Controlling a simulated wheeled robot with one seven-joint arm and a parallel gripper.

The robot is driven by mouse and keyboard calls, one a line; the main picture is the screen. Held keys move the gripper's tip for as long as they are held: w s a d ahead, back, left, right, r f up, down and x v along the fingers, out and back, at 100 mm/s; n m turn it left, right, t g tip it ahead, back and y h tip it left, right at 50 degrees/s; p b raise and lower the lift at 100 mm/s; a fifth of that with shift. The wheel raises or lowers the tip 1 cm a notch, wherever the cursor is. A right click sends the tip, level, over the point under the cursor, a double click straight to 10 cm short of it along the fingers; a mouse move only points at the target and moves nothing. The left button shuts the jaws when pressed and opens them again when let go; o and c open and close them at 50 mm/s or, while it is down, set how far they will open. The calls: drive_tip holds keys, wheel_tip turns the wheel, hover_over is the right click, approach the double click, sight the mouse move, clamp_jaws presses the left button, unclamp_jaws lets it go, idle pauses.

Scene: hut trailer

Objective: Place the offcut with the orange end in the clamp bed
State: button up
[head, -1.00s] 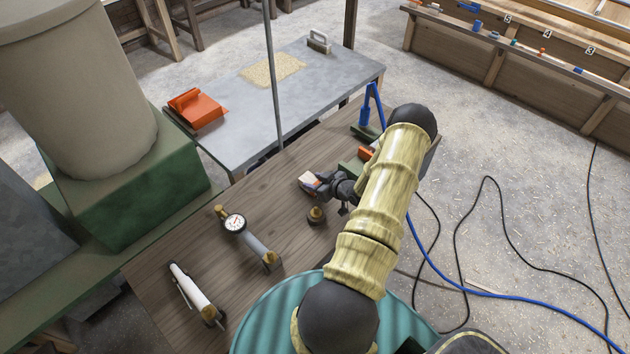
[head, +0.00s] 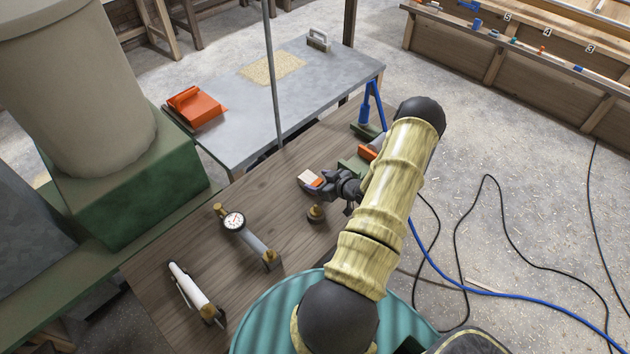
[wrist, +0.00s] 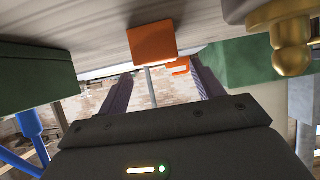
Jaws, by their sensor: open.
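The offcut (head: 308,178) is a short pale wooden block on the brown bench. Its orange end (wrist: 152,42) faces my gripper in the wrist view, where the picture appears upside down. My gripper (head: 328,186) is just right of the offcut in the head view. In the wrist view its two dark fingers stand apart, with the orange end beyond and between them. No grip on it shows. A green piece (head: 354,165), perhaps part of the clamp bed, sits beyond my gripper, beside an orange-ended part (head: 367,152). My arm partly hides this area.
A brass knob (head: 316,213) stands close to my gripper. A blue frame (head: 367,105) rises at the bench's far end. A grey table (head: 300,90) stands behind.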

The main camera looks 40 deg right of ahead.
drive_tip(key=b+v, duration=0.1)
drive_tip(key=v, duration=0.8)
drive_tip(key=shift+s+b, duration=0.25)
drive_tip(key=shift+b, duration=0.15)
drive_tip(key=shift+r, duration=0.1)
drive_tip(key=w+a+r+g+h, duration=0.2)
drive_tip(key=w+a+r+g, duration=0.5)
drive_tip(key=a+r, duration=0.45)
drive_tip(key=s+a+r+g, duration=0.1)
drive_tip(key=s+a+r, duration=0.2)
drive_tip(key=a, duration=0.4)
drive_tip(key=s+a+r, duration=0.3)
drive_tip(key=a, duration=0.5)
drive_tip(key=s+a+r+m+g+y, duration=0.1)
drive_tip(key=s+a+r, duration=0.2)
drive_tip(key=a, duration=0.4)
drive_tip(key=shift+a+r+g, duration=0.15)
drive_tip(key=shift+r+g, duration=0.15)
drive_tip(key=shift+r, duration=0.35)
drive_tip(key=shift+o, duration=0.4)
